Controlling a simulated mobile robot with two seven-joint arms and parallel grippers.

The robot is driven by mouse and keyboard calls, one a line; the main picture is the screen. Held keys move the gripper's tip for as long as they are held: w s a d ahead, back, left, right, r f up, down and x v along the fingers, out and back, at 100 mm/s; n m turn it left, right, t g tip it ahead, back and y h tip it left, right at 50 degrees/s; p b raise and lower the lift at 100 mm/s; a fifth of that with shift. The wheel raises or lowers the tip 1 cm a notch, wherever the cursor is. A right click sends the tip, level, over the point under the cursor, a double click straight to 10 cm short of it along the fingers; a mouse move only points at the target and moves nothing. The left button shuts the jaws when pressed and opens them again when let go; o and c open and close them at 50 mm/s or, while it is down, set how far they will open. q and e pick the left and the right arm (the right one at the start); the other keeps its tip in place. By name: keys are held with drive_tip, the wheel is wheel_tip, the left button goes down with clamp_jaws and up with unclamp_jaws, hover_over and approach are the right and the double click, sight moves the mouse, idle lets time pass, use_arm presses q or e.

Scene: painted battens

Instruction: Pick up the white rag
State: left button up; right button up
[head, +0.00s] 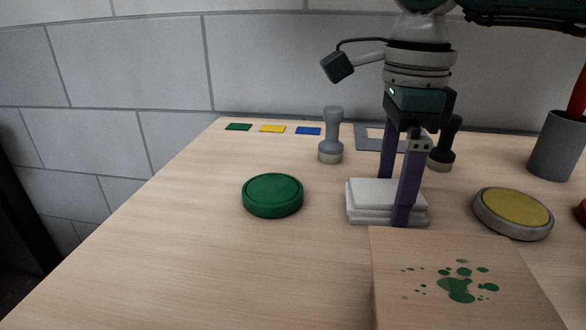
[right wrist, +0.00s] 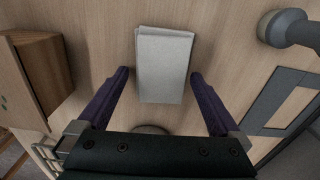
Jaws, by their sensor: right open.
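The white rag (head: 372,196) lies folded in a flat stack on the wooden table in the middle of the head view. It also shows in the right wrist view (right wrist: 163,62), pale and rectangular. My right gripper (head: 396,200) points down over the rag, with purple fingers on either side of it. In the right wrist view the open gripper (right wrist: 160,78) has one fingertip left and one right of the rag, with gaps to both. My left gripper is not in view.
A green round pad (head: 272,194) lies left of the rag, and a yellow-topped round pad (head: 514,211) lies right. A grey-handled stamp (head: 331,138) stands behind. A green-spotted wooden block (head: 400,285) is close in front. A grey cup (head: 556,145) stands at right.

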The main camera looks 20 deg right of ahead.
sight(392, 191)
drive_tip(key=shift+f, duration=0.1)
drive_tip(key=shift+c, duration=0.2)
drive_tip(key=c, duration=1.1)
drive_tip(key=shift+c, duration=0.2)
wheel_tip(392, 191, up, 20)
drive_tip(key=p, duration=0.1)
drive_tip(key=shift+p, duration=0.4)
drive_tip(key=o, duration=0.8)
drive_tip(key=c, duration=0.6)
drive_tip(key=shift+c, duration=0.2)
